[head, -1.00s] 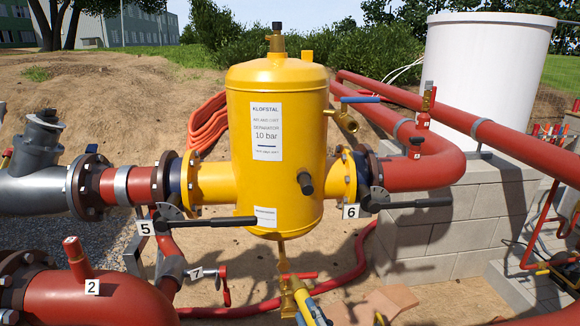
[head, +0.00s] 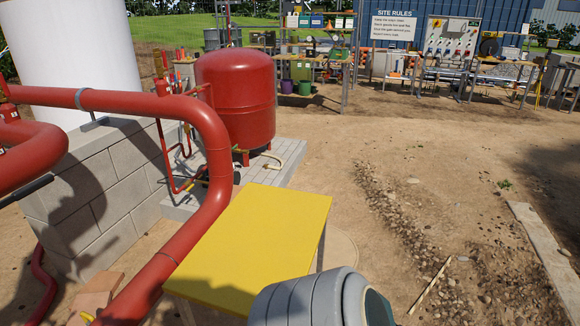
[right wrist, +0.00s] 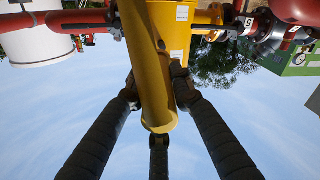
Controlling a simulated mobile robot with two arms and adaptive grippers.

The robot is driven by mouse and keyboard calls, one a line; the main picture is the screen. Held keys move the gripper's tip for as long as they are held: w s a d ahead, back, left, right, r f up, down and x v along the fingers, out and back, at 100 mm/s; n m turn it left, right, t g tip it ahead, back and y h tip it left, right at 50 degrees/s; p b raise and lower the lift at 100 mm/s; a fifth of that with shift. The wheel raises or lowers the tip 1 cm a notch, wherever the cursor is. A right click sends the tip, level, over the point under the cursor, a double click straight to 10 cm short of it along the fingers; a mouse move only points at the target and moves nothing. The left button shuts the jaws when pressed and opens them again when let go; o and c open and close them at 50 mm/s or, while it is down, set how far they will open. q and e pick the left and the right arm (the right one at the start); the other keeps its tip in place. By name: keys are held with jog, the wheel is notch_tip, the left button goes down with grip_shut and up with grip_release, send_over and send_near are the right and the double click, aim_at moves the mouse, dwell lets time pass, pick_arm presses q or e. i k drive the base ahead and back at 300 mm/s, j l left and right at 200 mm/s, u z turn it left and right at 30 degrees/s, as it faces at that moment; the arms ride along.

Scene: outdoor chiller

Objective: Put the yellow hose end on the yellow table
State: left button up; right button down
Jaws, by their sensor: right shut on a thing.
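The yellow table (head: 255,240) stands in the lower middle of the head view, and its visible top is flat and bare. In the right wrist view, which is upside down, my right gripper (right wrist: 155,85) has its dark fingers closed around a yellow cylinder that I take to be the yellow hose end (right wrist: 157,108). Its round end points down in that picture. The yellow separator tank with white labels overlaps it behind, so their border is hard to tell. The head view shows neither gripper.
A thick red pipe (head: 215,165) bends down along the table's left side. A block wall (head: 110,170) carries a white tank (head: 55,50) at left. A red vessel (head: 237,100) stands behind the table. Open dirt ground (head: 400,170) lies to the right.

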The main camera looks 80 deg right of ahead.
aim_at(306, 208)
jog(key=l+z, duration=0.25)
jog(key=z, duration=0.2)
jog(key=l+z, duration=0.25)
jog(key=z, duration=0.25)
jog(key=l+z, duration=0.25)
jog(key=z, duration=0.2)
jog(key=i+l, duration=0.15)
jog(key=l, duration=0.25)
jog(key=i+l, duration=0.15)
jog(key=l, duration=0.25)
jog(key=i+l, duration=0.1)
jog(key=l, duration=0.3)
jog(key=i+l, duration=0.15)
jog(key=l, duration=0.2)
jog(key=i+l, duration=0.15)
jog(key=l, duration=0.25)
jog(key=i+l, duration=0.15)
jog(key=l, duration=0.25)
